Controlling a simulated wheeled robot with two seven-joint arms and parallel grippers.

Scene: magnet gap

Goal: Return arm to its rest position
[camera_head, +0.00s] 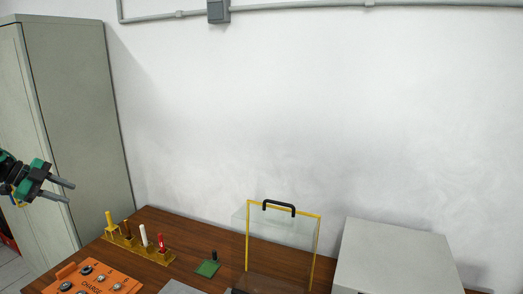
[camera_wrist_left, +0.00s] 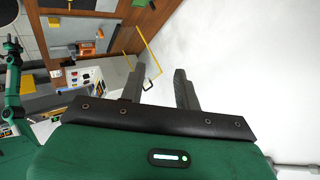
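My left gripper (camera_head: 66,190) is at the left edge of the head view, raised in front of the grey cabinet and above the table's left end. Its two fingers are apart with nothing between them. In the left wrist view the gripper (camera_wrist_left: 158,78) also shows spread fingers and an empty gap, with the room tilted behind it. My right gripper is not seen in the head view.
The wooden table (camera_head: 190,226) carries an orange panel (camera_head: 125,284), a yellow rack with several upright tools (camera_head: 148,250), a small green block (camera_head: 208,267), a clear yellow-edged guard (camera_head: 318,240) with a black handle and a grey box (camera_head: 390,255). A grey cabinet (camera_head: 75,110) stands left.

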